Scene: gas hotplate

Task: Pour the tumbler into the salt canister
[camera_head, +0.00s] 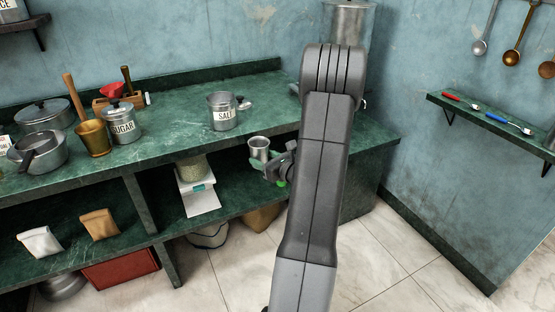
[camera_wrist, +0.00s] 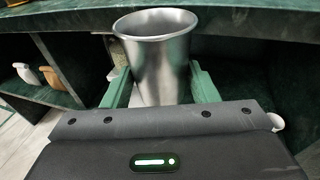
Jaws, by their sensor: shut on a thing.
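The tumbler is a plain metal cup (camera_head: 260,148), upright in front of the counter's front edge. My gripper (camera_head: 270,168) is shut on it. In the wrist view the tumbler (camera_wrist: 158,55) stands between the green fingers of my gripper (camera_wrist: 160,90), its mouth facing up; its contents cannot be seen. The salt canister (camera_head: 222,112) is a metal pot labelled SALT on the green counter, behind and to the left of the tumbler. Its top looks open, and a small lid (camera_head: 243,103) lies at its right. The canister is not visible in the wrist view.
The sugar canister (camera_head: 121,123), a brass mortar (camera_head: 93,139) and pots stand on the counter's left. A scale with a filled container (camera_head: 192,170) sits on the shelf below. A tall metal pot (camera_head: 347,22) stands behind my arm. The counter (camera_head: 175,128) is clear left of the salt canister.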

